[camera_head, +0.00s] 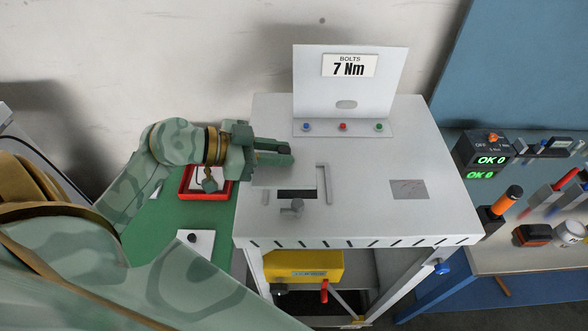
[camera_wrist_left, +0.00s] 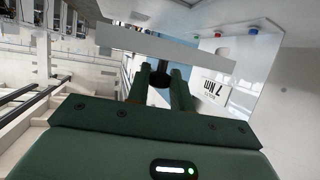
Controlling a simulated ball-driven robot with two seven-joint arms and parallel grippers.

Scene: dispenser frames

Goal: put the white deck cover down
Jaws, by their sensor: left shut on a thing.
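The white deck cover (camera_head: 285,179) is a thin plate, almost the same colour as the white deck (camera_head: 370,140) beneath it. My left gripper (camera_head: 292,155) is shut on the cover's dark knob, above the left part of the deck. The left wrist view shows the cover (camera_wrist_left: 130,42) nearly edge-on, just beyond the fingertips (camera_wrist_left: 162,74). Part of a dark opening (camera_head: 297,194) in the deck shows along the cover's near edge. I cannot tell whether the cover touches the deck. My right gripper is not in view.
A grey bracket (camera_head: 325,185) and a small grey knob (camera_head: 293,207) stand near the opening. A white panel (camera_head: 349,90) labelled 7 Nm rises behind, above three coloured buttons. A red tray (camera_head: 187,194) lies left on a green surface. Tools crowd the bench at right.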

